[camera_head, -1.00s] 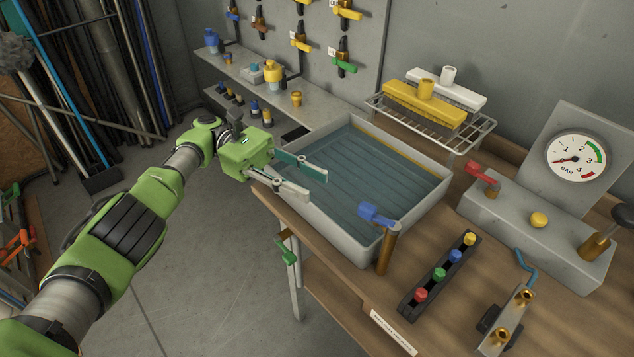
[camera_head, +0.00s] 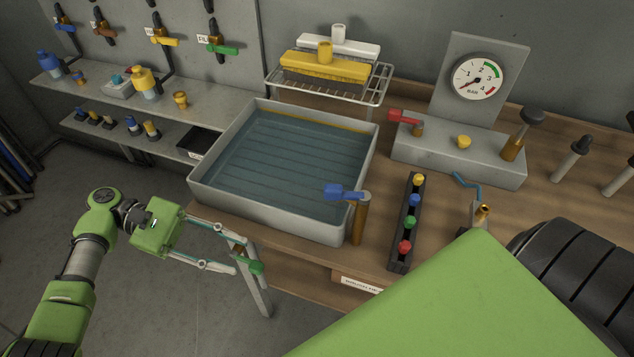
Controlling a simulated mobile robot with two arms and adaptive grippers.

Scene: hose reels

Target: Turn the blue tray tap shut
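The blue tray tap (camera_head: 344,192) has a blue lever on top of a brown post (camera_head: 358,222) at the front right corner of the grey tray (camera_head: 295,226). The lever points left over the tray, which looks filled with water. My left gripper (camera_head: 238,245) is open and empty, left of and below the tray's front left corner, apart from the tap. Its fingers reach to the right, in front of the table's leg. A large green and black part of my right arm (camera_head: 480,300) covers the lower right; my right gripper does not show.
A rack of colour-capped pieces (camera_head: 405,230) stands right of the tap. Behind it are a red-levered gauge block (camera_head: 455,155) and pressure gauge (camera_head: 478,78). A wire rack (camera_head: 378,88) with brushes stands behind the tray.

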